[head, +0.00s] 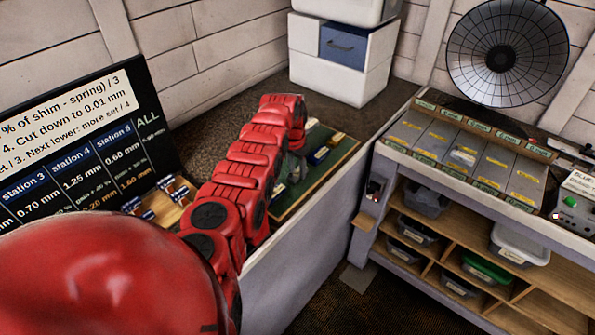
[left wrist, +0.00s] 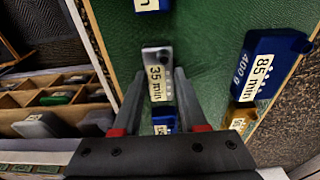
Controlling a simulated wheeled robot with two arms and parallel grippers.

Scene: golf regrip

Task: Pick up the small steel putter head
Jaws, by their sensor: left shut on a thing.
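The small steel putter head (left wrist: 158,56) is a narrow silver block with a "35 min" label, in the left wrist view. My left gripper (left wrist: 159,88) is shut on it, with one grey finger on each side. The green tray (left wrist: 205,40) lies beneath. In the head view my left gripper (head: 296,168) is over the green tray (head: 290,205), mostly hidden by my red arm, and the steel head cannot be made out. My right gripper is not in view.
A large blue head marked "85 min" (left wrist: 262,68) and a brass piece (left wrist: 241,117) lie to the right in the wrist view. Another blue piece (left wrist: 164,118) shows between the fingers. A station sign (head: 85,150) stands left; a shelf unit (head: 455,240) stands right.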

